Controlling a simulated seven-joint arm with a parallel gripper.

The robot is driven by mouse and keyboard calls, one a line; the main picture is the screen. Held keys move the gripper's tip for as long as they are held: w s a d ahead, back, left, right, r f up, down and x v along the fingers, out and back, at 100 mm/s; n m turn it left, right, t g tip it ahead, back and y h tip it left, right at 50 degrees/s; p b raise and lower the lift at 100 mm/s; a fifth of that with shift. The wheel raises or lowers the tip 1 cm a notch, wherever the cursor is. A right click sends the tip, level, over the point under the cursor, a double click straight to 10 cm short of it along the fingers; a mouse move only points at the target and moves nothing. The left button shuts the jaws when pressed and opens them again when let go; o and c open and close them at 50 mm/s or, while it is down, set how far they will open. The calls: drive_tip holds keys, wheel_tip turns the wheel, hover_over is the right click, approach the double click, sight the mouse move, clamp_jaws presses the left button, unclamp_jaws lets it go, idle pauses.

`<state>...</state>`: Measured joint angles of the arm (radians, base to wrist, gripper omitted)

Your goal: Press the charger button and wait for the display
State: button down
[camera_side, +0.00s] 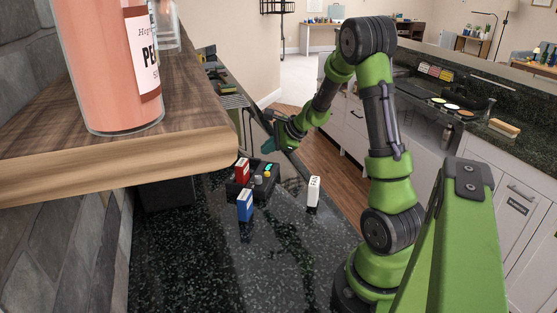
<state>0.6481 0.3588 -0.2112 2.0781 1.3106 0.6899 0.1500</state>
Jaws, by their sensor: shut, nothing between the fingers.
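A small black charger (237,190) sits on the dark speckled counter. A red block (242,170) stands upright in its left part. A small cyan patch, apparently its display (269,167), glows at the back right of the charger. A grey round part (258,179) shows on its top; whether this is the button I cannot tell. My gripper (271,147) is shut and empty, just behind and above the charger, apparently apart from it. The fingertips are small and dark in this view.
A blue block (245,206) stands on the counter in front of the charger. A white block marked FAN (313,193) stands to its right. A wooden shelf (120,150) with a pink bottle (108,65) overhangs the left. The front counter is clear.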

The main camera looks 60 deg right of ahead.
hover_over(269, 177)
drive_tip(key=shift+f, duration=2.5)
drive_tip(key=shift+f, duration=0.1)
drive_tip(key=shift+f, duration=0.35)
drive_tip(key=shift+f, duration=0.4)
idle(0.4)
drive_tip(key=shift+r, duration=0.85)
drive_tip(key=shift+r, duration=0.1)
wheel_tip(269, 177, up, 5)
drive_tip(key=shift+f, duration=0.1)
idle(0.5)
